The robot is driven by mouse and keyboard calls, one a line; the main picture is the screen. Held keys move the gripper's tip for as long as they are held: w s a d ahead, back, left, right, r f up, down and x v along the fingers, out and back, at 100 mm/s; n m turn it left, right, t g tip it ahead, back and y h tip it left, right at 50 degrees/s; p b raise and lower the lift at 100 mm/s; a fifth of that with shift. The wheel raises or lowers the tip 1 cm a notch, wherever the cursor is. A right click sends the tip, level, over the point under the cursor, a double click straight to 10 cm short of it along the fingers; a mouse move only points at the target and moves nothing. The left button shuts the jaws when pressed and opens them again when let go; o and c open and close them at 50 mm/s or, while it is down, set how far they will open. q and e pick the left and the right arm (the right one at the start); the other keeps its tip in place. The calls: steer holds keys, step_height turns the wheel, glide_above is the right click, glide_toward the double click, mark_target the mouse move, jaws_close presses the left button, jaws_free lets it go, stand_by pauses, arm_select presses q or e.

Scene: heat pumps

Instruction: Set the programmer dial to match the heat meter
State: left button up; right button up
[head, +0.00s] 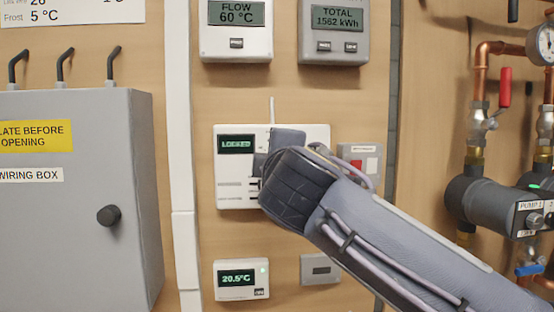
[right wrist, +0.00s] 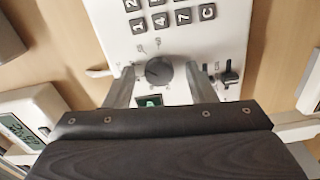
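The white programmer (head: 229,197) is on the wall, and its display reads LOCKED. My right gripper (head: 272,150) covers much of its right half in the head view. In the right wrist view the round dark dial (right wrist: 159,70) is between my right gripper's (right wrist: 158,78) two fingers, with a gap on each side. That gripper is open. Above the programmer, a white meter (head: 236,45) reads FLOW 60 °C and a grey meter (head: 335,48) reads TOTAL 1562 kWh. No label shows which one is the heat meter. My left gripper is not in view.
The wrist view shows a keypad (right wrist: 170,15) and a small slider switch (right wrist: 230,75) near the dial. A grey wiring box (head: 80,220) stands left, a 20.5 °C thermostat (head: 241,280) below. A red switch box (head: 362,160) and pump (head: 490,205) are to the right.

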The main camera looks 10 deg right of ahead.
steer(key=s+b, duration=0.1)
steer(key=s, duration=0.7)
steer(key=shift+w, duration=0.1)
steer(key=w+n+t+h+p, duration=0.1)
steer(key=w+n+h+p, duration=0.4)
steer(key=w+h+p, duration=0.1)
steer(key=shift+w+a+f+t+p, duration=0.3)
steer(key=shift+w+a+t+p, duration=0.1)
steer(key=shift+w+p, duration=0.5)
steer(key=shift+c, duration=0.4)
